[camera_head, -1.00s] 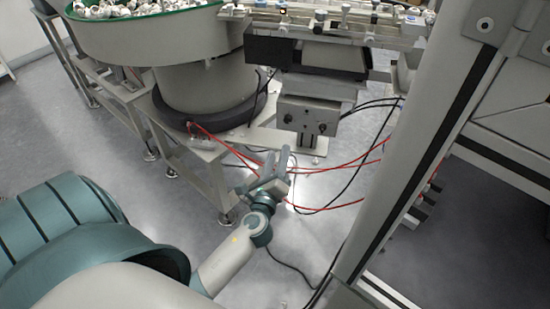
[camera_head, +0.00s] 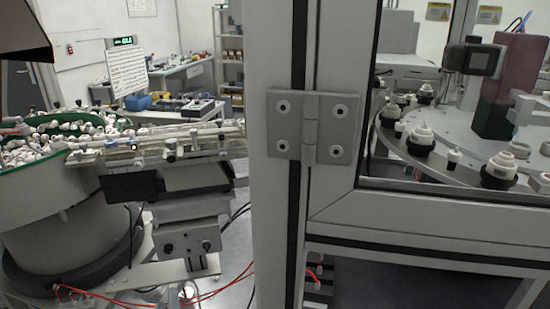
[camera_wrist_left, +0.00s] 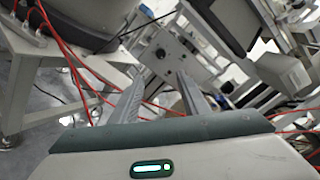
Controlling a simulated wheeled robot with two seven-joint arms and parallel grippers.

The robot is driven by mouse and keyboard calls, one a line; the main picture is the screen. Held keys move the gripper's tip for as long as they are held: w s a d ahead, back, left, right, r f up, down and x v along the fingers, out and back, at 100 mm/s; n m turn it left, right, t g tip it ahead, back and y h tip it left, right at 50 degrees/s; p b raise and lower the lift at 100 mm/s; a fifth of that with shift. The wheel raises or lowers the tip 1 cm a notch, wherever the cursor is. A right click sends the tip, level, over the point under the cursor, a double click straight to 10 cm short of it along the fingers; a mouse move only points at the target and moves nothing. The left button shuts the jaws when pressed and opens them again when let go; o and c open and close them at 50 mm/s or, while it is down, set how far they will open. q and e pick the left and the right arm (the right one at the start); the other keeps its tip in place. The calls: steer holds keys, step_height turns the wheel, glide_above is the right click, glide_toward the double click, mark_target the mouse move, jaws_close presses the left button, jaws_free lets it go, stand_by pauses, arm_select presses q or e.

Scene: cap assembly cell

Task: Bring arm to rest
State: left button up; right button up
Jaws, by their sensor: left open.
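My left gripper (camera_wrist_left: 160,76) shows in the left wrist view, with its two grey fingers spread apart and nothing between them. It points toward the grey control box (camera_wrist_left: 180,48) under the feeder rail, with a gap to it. In the head view the same control box (camera_head: 187,243) is at the lower left, and I cannot clearly make out my left gripper there. My right gripper is in neither view.
A bowl feeder (camera_head: 60,215) full of white caps stands at the left. A cell frame post (camera_head: 277,220) fills the middle. Behind its window is a rotary table (camera_head: 450,150) with caps. Red cables (camera_wrist_left: 75,60) run near my left gripper.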

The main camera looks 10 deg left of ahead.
arm_select(q)
steer(key=s+d+f+n+g+h, duration=0.2)
steer(key=f+n, duration=0.1)
steer(key=f, duration=0.5)
steer(key=s+d+f+n+g+h, duration=0.1)
steer(key=s+d+f+n, duration=0.15)
steer(key=f, duration=0.55)
steer(key=s+d+f+n+g+h, duration=0.2)
steer(key=f, duration=0.7)
steer(key=s+d+f+n+g+h, duration=0.1)
steer(key=s+d+f+n+g, duration=0.2)
steer(key=s+f+n, duration=0.3)
steer(key=s+d+f+n+g+h, duration=0.2)
steer(key=s+d+f+n, duration=0.4)
steer(key=s+f, duration=0.6)
steer(key=shift+s+d+f+g+h+p, duration=0.3)
steer(key=shift+s+f+g+p, duration=0.1)
steer(key=shift+f+g+p, duration=0.15)
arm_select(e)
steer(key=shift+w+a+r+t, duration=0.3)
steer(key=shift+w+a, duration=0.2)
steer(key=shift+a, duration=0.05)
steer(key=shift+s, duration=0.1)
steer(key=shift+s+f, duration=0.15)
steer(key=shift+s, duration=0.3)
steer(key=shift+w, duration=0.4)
